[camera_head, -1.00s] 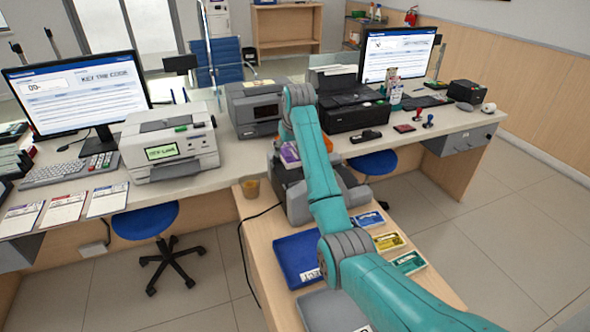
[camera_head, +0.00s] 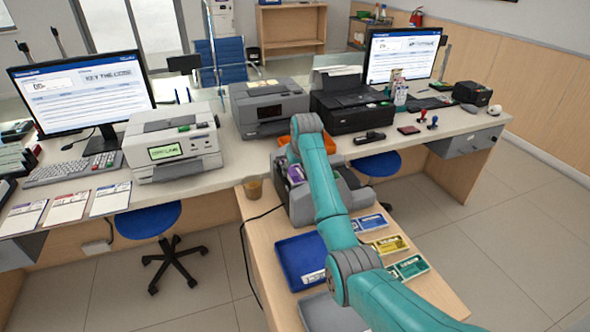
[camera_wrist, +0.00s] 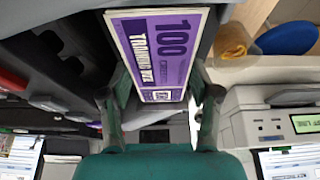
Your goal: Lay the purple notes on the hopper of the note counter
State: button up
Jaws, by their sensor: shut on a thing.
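The purple notes (camera_wrist: 160,50), a flat bundle marked 100, are held between the two fingers of my gripper (camera_wrist: 160,92) in the wrist view. In the head view a small purple patch of the notes (camera_head: 296,174) shows beside my arm, at the top of the grey note counter (camera_head: 301,209). The counter stands at the far end of the near wooden table, and my arm covers part of it. My gripper is mostly hidden there. I cannot tell whether the notes touch the hopper.
A blue tray (camera_head: 290,255) and a grey tray (camera_head: 318,312) lie nearer on this table. Blue (camera_head: 370,223), yellow (camera_head: 389,244) and green (camera_head: 409,267) note bundles lie to the right. A cup (camera_head: 253,190) stands at the left edge. A printer-like machine (camera_head: 172,145) stands on the counter behind.

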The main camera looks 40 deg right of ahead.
jog(key=shift+f, duration=0.15)
jog(key=o, duration=1.2)
jog(key=v, duration=1.2)
jog(key=shift+a, duration=0.15)
